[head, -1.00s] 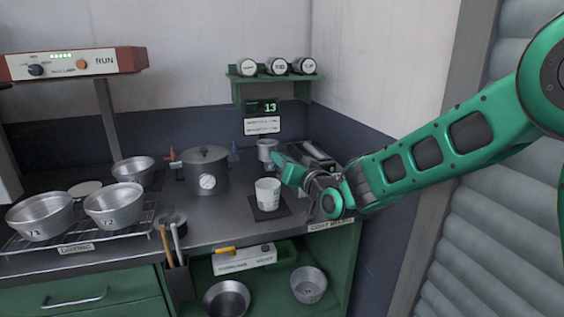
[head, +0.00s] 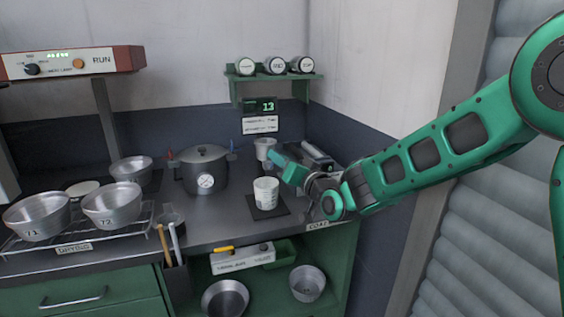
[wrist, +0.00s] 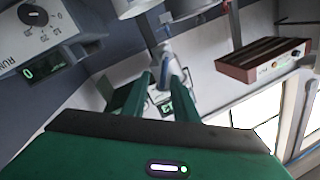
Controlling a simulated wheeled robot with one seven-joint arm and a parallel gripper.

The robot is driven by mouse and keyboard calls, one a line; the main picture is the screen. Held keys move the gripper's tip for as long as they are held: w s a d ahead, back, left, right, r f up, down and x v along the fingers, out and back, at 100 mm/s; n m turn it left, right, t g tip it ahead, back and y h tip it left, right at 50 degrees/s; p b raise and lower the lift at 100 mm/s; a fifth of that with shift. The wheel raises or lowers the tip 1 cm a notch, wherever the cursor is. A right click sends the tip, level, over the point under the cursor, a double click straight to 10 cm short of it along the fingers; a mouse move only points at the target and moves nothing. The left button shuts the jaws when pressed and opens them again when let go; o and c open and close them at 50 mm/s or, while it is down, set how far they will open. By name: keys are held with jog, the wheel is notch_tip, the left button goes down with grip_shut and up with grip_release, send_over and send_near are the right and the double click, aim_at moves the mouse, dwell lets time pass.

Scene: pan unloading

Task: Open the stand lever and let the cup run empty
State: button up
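A small grey metal cup (head: 265,148) stands at the back right of the counter, below the wall display. My gripper (head: 272,157) is just in front and to the right of it, low over the counter. In the wrist view my gripper (wrist: 172,80) has its two green fingers apart, with a shiny metal part (wrist: 167,58) in line with the gap. I cannot tell whether this part is the stand lever or whether a finger touches it. A white beaker (head: 266,193) stands upright below, on a dark mat (head: 283,209). The lever is not clear in the head view.
A lidded pot (head: 204,172) with a gauge stands left of the beaker. Numbered metal pans sit on the drying rack (head: 118,238) at far left. A device (head: 318,158) lies behind my gripper. The wall display (head: 260,106) reads 13.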

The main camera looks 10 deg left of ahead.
jog(key=shift+s, duration=0.1)
jog(key=v, duration=1)
jog(key=shift+d, duration=0.35)
jog(key=shift+s, duration=0.1)
